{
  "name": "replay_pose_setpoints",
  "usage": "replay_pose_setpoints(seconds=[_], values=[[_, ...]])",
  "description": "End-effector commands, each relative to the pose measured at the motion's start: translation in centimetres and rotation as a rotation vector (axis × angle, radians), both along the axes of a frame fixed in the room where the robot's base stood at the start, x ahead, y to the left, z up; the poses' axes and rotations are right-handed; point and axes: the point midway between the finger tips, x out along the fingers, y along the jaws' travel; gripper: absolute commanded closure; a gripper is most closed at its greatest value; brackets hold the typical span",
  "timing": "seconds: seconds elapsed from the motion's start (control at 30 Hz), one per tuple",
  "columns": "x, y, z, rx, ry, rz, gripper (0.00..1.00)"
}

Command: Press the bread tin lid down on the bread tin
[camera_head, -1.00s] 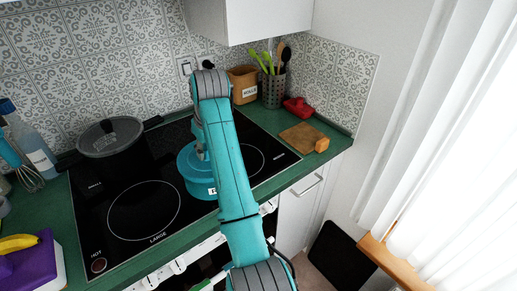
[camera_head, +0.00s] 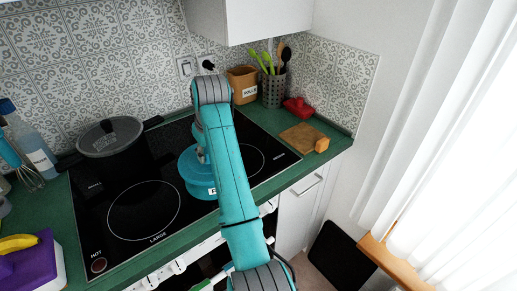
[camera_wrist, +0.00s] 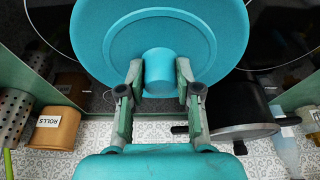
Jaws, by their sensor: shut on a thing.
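The teal bread tin lid (camera_head: 188,168) is a round disc with a knob, at the right part of the black hob in the head view. In the wrist view the lid (camera_wrist: 120,40) fills the top middle. My gripper (camera_wrist: 159,72) is shut on the lid's knob, one finger on each side. The teal bread tin (camera_head: 200,192), with a white label, shows just under the lid. My arm hides the right side of both. I cannot tell whether the lid is fully seated or a small gap is left.
A dark lidded pot (camera_head: 112,150) stands at the back left of the hob. A rolls box (camera_head: 242,85), a utensil holder (camera_head: 273,91), a red object (camera_head: 298,107) and a wooden board (camera_head: 302,137) are at the right. The front hob ring (camera_head: 143,207) is clear.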

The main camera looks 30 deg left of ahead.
Motion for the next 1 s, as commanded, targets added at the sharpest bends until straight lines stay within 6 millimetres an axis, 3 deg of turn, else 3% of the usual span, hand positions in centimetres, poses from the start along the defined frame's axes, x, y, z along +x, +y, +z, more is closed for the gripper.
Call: replay_pose_setpoints(seconds=[0.63, 0.67, 0.77, 1.0], values=[[-0.03, -0.03, -0.60, -0.001, 0.002, 0.000, 1.00], [-0.03, -0.03, -0.62, -0.001, 0.002, 0.000, 0.64], [-0.02, -0.02, -0.58, -0.001, 0.002, 0.000, 0.39], [-0.02, -0.02, -0.54, -0.001, 0.000, 0.000, 0.37]])
